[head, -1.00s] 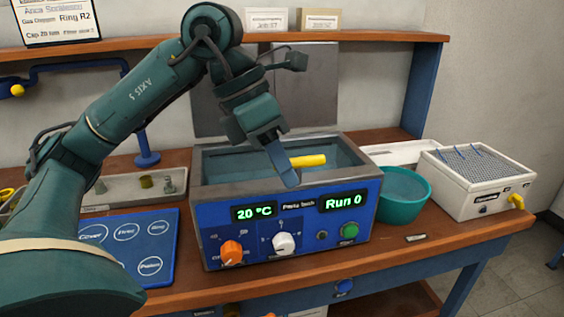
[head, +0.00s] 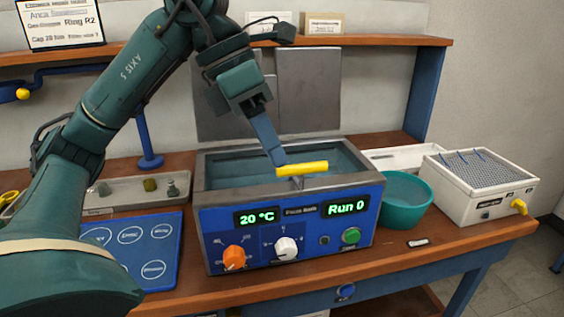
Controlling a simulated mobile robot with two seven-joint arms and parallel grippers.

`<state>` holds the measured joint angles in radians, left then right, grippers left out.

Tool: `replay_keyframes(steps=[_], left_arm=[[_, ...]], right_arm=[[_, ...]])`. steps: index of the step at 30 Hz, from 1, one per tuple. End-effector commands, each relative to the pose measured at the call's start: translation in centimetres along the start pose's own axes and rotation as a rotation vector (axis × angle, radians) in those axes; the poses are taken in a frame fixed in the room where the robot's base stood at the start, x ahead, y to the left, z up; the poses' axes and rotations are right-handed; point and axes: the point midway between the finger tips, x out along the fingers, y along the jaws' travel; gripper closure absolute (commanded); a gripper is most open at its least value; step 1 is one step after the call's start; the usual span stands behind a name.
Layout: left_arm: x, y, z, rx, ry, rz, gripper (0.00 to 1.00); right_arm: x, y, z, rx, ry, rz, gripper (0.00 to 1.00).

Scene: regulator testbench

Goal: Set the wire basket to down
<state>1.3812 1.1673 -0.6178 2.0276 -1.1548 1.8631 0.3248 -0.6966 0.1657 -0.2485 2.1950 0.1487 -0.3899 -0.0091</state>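The wire basket shows only by its yellow handle bar (head: 302,168) and a short grey stem under it, over the open water bath (head: 195,185). The basket body is hidden behind the bath's front rim. My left gripper (head: 279,160) points down at the left end of the yellow bar. Its blue finger overlaps or sits right beside that end; I cannot tell whether it touches. The finger is seen edge-on, so its opening does not show. My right gripper is not in view.
The blue front panel has an orange knob (head: 234,257), a white knob (head: 286,248) and a green button (head: 351,235). A teal bowl (head: 405,208) and a white box with a mesh top (head: 487,190) stand at right. A blue mat (head: 150,250) lies at left.

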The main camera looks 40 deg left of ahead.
Motion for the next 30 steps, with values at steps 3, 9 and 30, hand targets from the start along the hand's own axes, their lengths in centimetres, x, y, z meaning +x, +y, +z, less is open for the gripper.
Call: replay_keyframes(steps=[3,9,30], left_arm=[[-3.1,-0.1,0.2,0.001,-0.004,0.0,0.64],[-6.6,-0.1,0.1,-0.001,0.001,0.001,0.64],[-7.8,0.0,0.0,0.0,0.003,-0.001,0.64]], right_arm=[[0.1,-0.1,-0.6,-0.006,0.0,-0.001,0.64],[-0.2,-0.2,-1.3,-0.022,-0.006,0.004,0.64],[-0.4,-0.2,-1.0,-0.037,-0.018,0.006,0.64]])
